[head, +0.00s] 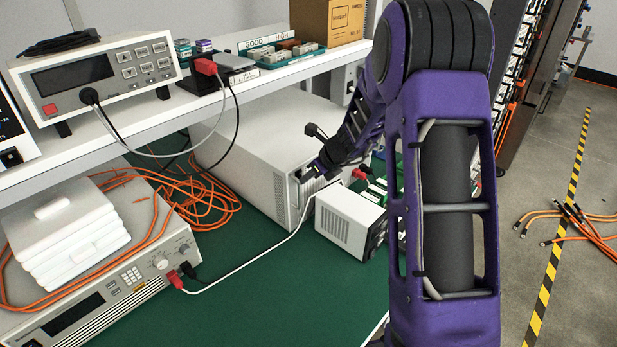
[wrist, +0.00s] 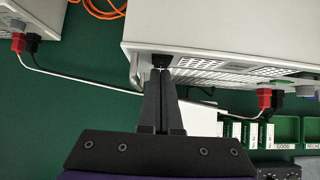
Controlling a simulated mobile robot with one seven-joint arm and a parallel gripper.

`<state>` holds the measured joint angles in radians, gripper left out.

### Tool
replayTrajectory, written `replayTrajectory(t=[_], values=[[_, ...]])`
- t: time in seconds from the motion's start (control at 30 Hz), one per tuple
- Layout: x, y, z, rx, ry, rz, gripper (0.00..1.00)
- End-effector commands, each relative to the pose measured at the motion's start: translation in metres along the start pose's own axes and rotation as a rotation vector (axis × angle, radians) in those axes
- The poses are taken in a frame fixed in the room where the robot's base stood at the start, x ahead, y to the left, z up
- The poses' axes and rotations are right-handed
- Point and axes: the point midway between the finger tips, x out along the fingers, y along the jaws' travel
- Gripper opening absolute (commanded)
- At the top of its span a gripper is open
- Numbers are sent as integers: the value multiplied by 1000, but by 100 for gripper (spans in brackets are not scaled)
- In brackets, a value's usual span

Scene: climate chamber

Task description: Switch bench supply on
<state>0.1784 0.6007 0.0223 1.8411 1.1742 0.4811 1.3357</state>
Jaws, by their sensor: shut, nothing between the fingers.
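A large grey bench unit (head: 245,150), which looks like the bench supply, stands on the green bench top under the shelf. Its front panel shows at a steep slant in the wrist view (wrist: 225,68), with a vent grille and red and black plugs (wrist: 264,97). My gripper (head: 308,176) is at this front panel. In the wrist view my gripper (wrist: 161,73) is shut and empty, its tips at a small black part by the panel's left end, close to a handle. I cannot tell whether they touch. The fingers partly hide that part, and the switch state does not show.
Another instrument (head: 100,290) with white trays (head: 70,235) and orange cables (head: 205,200) is at left. A small white box (head: 345,218) stands close to my gripper. Green bins (wrist: 285,130) lie at right in the wrist view. The shelf (head: 140,120) hangs above.

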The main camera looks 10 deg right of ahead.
Motion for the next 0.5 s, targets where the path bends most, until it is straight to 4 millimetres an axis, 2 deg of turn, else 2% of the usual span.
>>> replayTrajectory(t=[0.27, 0.5], values=[[1, 0, 2, 0, -4, 1, 0], [-8, 0, 9, -1, -5, 0, 0]])
